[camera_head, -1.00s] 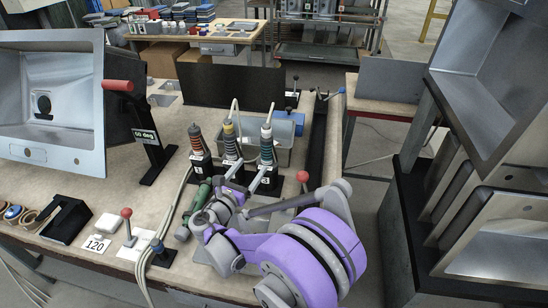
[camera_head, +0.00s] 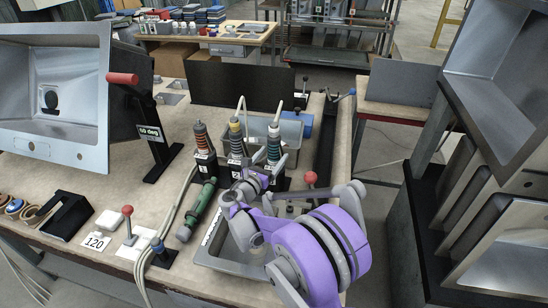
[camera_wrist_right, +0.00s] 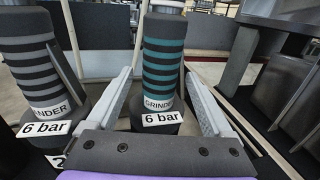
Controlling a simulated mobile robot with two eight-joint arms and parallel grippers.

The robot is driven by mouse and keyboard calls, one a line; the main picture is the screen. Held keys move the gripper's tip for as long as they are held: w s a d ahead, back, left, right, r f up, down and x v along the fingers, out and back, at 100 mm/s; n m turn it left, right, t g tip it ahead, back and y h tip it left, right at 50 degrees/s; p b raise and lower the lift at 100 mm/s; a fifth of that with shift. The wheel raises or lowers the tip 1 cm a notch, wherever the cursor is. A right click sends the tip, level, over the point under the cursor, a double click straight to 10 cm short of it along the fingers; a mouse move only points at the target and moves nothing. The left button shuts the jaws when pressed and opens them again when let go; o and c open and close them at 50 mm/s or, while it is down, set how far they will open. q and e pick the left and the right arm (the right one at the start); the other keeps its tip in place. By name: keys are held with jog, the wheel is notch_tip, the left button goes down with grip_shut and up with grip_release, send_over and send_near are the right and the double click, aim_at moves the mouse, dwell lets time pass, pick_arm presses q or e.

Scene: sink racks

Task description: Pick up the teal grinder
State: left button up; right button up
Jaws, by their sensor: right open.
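The teal grinder (camera_head: 274,145) stands upright in a black holder at the right end of a row of three tools. In the right wrist view the teal-ribbed grinder (camera_wrist_right: 163,52) is close, above a "6 bar" label. My right gripper (camera_head: 268,165) is open at it. In the wrist view the open fingers (camera_wrist_right: 159,76) lie to either side of the grinder's lower body, with gaps showing. My left gripper is not in view.
A green tool (camera_head: 198,210) lies in front. A red-knobbed lever (camera_head: 311,179) stands to the right.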

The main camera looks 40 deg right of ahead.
jog(key=shift+x, duration=1.05)
grip_shut()
